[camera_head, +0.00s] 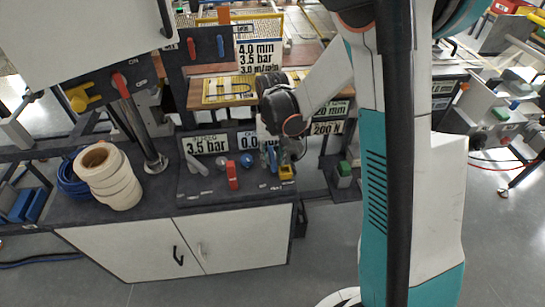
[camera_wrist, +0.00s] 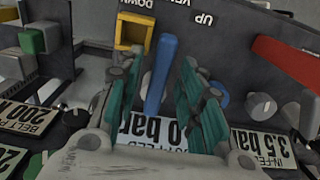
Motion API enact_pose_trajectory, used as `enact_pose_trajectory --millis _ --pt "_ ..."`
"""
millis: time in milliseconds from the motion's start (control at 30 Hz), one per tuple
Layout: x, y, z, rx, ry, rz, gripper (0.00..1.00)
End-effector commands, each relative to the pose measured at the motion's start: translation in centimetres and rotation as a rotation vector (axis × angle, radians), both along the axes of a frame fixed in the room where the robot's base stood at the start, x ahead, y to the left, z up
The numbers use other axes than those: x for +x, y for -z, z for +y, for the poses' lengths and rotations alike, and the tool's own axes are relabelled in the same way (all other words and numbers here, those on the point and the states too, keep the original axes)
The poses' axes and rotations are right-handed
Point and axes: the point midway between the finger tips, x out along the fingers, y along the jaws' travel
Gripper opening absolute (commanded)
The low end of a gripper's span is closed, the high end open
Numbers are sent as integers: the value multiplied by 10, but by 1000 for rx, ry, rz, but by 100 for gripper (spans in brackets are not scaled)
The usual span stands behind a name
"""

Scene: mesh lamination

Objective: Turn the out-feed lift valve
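The out-feed lift valve has a blue lever (camera_wrist: 161,72), with UP, VENT and DOWN lettering beside it on the dark panel. The blue lever also shows in the head view (camera_head: 271,158), partly behind my gripper. My gripper (camera_wrist: 164,80) is open, with one teal-padded finger on each side of the lever. Gaps show between lever and pads, though depth is hard to judge. In the head view my gripper (camera_head: 290,145) reaches down to the panel's right part. The out-feed pressure sign (camera_wrist: 158,132) is partly hidden by the fingers.
A red lever (camera_wrist: 285,60) stands by the in-feed 3.5 bar sign (camera_wrist: 270,147). A yellow square frame (camera_wrist: 133,32) is close to the left finger. A green button box (camera_wrist: 40,40) is farther left. Tape rolls (camera_head: 108,178) stand on the bench at left.

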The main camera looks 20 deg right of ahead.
Motion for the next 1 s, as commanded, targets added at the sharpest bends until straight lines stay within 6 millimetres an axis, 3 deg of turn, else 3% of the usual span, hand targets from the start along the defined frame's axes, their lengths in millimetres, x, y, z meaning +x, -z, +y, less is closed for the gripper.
enact_pose_trajectory --millis 267,400,433,767,1000 --pt "0 1 0 0 0 0 35" --pt "0 1 0 0 0 0 3" --pt "0 1 0 0 0 0 0" --pt "0 1 1 0 17 0 0" --pt "1 1 5 0 121 0 0"
